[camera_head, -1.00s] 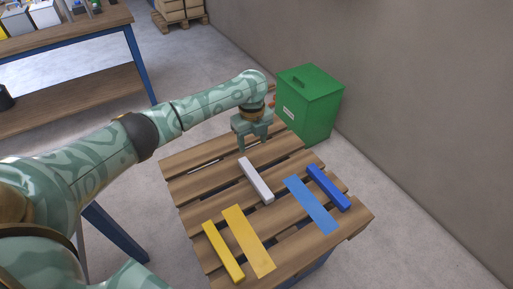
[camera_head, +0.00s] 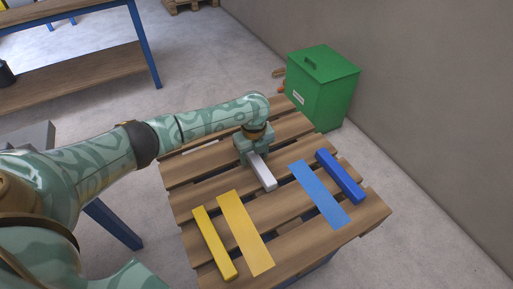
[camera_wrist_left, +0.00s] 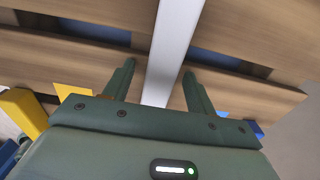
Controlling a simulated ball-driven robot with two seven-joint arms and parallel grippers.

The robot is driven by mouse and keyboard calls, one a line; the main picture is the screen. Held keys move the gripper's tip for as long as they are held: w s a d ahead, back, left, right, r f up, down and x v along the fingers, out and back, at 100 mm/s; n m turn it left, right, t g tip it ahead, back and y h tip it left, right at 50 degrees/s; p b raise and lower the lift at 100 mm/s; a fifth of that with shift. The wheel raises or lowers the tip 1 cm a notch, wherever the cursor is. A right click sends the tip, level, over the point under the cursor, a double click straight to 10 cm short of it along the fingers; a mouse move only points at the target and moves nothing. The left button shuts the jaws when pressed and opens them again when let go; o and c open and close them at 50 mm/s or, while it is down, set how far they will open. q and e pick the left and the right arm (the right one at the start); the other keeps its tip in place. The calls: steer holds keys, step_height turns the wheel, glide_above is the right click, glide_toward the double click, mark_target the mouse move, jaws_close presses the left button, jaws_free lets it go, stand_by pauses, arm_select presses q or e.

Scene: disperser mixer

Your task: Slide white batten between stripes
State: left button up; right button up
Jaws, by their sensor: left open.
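The white batten (camera_head: 264,176) lies on the slatted wooden table, between a flat yellow stripe (camera_head: 245,232) on its left and a flat light-blue stripe (camera_head: 320,194) on its right. My left gripper (camera_head: 254,158) is over the far end of the batten, hiding that end. In the left wrist view, the white batten (camera_wrist_left: 172,50) runs between the two open fingers (camera_wrist_left: 158,72), with a gap on each side. I cannot tell whether the fingers touch the table. My right gripper is not in view.
A yellow batten (camera_head: 214,242) lies left of the yellow stripe, and a dark-blue batten (camera_head: 340,176) lies right of the light-blue stripe. The slatted table (camera_head: 290,231) has gaps between its boards. A green bin (camera_head: 322,90) stands behind the table.

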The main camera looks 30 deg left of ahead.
mark_target(264, 172)
arm_select(q)
steer(key=shift+f, duration=0.2)
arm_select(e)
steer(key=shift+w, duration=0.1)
